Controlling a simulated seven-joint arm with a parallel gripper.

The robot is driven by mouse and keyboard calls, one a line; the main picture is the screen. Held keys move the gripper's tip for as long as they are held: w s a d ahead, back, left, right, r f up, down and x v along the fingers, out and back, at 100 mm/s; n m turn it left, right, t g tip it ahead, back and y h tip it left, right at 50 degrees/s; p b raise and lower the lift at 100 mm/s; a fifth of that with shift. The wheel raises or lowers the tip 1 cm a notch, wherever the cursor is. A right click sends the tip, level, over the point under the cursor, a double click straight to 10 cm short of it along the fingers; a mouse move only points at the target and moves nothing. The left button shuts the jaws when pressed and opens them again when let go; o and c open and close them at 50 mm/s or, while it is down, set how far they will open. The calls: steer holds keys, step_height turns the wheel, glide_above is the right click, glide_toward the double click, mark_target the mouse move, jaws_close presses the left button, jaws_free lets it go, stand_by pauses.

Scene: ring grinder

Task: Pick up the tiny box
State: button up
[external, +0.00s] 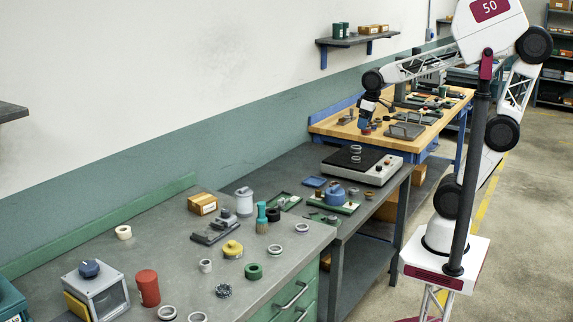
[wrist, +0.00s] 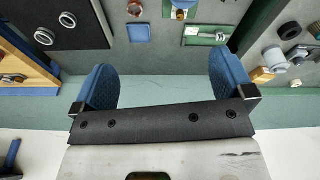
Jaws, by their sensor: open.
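A small orange-brown box (external: 202,203) with a pale label sits at the back of the near grey bench, close to the wall. A small yellow-orange box, likely the same one, shows at the right of the wrist view (wrist: 262,75). My gripper (external: 367,118) hangs near the wooden bench and the black-topped device, well apart from this box. In the wrist view, the blue fingers of my gripper (wrist: 161,82) are spread wide with nothing between them. Other small boxes (external: 369,29) stand on the wall shelf.
A black-topped device (external: 361,163) carries metal rings. A blue tray (external: 314,182) and green trays with parts (external: 333,206) lie nearer. A grey-white cylinder (external: 244,201), rings and a red cylinder (external: 147,288) stand on the near bench. Bare bench lies left of the box.

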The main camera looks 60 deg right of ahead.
steer(key=w+a+r+n, duration=0.1)
steer(key=w+a+n, duration=0.1)
steer(key=w+a, duration=0.45)
steer(key=w+a+r+n, duration=0.1)
steer(key=w+a, duration=0.2)
steer(key=w, duration=0.6)
steer(key=n+g, duration=0.2)
steer(key=n, duration=0.8)
glide_above(202, 199)
steer(key=f, duration=2.1)
steer(key=shift+d+f, duration=0.1)
steer(key=shift+d, duration=0.25)
steer(key=shift+w+a+f+n, duration=0.1)
steer(key=shift+a+f+n, duration=0.05)
steer(key=shift+a+n, duration=0.15)
steer(key=shift+d+f, duration=0.1)
steer(key=shift+f, duration=0.05)
steer(key=shift+f, duration=1.15)
steer(key=shift+f, duration=0.15)
